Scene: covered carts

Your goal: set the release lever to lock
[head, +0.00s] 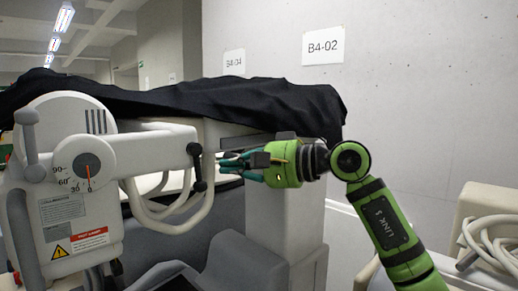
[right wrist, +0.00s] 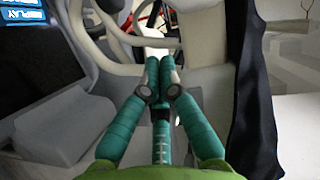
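A black lever (head: 197,167) with a round knob at each end stands on the right side of the white machine (head: 90,190). I cannot read a lock mark beside it. A grey handle (head: 30,145) also stands upright at the machine's left edge; no label shows which one is the release lever. My right gripper (head: 222,164) points left, with its teal fingertips just right of the black lever. In the right wrist view its fingertips (right wrist: 160,62) are drawn together, with nothing clearly held. Whether they touch the lever cannot be told. My left gripper is not in view.
A dial (head: 87,172) with a red pointer is on the machine's front. Pale hoses (head: 165,208) loop below the lever. A black cloth (head: 190,102) covers the top. A pale unit with coiled hose (head: 490,225) stands at the right. Open space lies before the wall (head: 430,100).

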